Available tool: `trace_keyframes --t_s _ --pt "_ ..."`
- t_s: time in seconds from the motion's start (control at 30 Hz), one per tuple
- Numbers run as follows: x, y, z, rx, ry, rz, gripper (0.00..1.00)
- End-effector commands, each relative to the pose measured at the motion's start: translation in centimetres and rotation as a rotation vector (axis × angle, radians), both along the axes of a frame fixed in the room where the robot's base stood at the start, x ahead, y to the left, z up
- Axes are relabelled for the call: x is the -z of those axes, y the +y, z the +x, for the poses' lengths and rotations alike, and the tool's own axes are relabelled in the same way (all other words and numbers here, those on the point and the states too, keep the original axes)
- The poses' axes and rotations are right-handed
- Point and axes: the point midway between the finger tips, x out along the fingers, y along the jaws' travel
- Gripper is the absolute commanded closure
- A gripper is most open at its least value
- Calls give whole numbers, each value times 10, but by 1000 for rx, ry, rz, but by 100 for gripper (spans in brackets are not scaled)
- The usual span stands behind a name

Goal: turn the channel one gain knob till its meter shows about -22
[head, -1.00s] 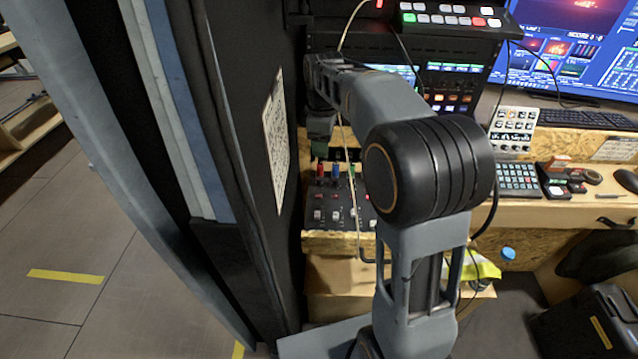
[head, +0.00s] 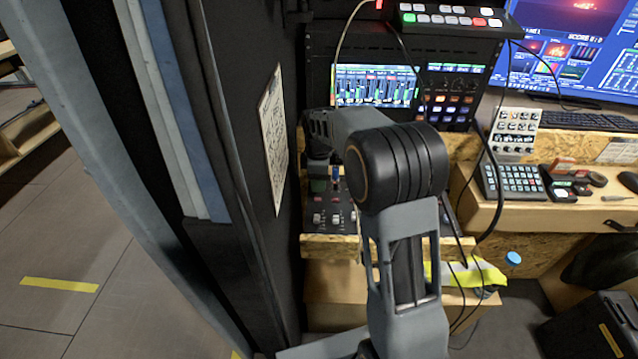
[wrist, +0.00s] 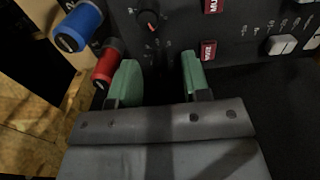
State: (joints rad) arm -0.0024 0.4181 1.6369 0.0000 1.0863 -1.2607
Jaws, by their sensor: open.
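The mixer (head: 320,231) sits on a wooden shelf beside the dark wall panel in the head view. A black knob with a red pointer (wrist: 148,17) shows near the top of the wrist view; I cannot read its channel label. My gripper (wrist: 158,76) is open and empty, its green fingers apart and below the knob in the picture, not around it. In the head view it hangs over the mixer's back left, mostly hidden. The meter screen (head: 375,86) on the rack shows several bars; its numbers are too small to read.
A blue plug (wrist: 77,25) and a red plug (wrist: 107,64) stand close left of my fingers. Red mute buttons (wrist: 209,50) and white faders (wrist: 281,44) lie to the right. The dark wall panel (head: 235,170) stands close left of my arm.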

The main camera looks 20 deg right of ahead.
Motion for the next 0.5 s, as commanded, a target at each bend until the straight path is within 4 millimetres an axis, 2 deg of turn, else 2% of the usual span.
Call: trace_keyframes --t_s 0.2,0.5 --pt "10 0 0 0 0 0 57" --pt "11 0 0 0 0 0 59"
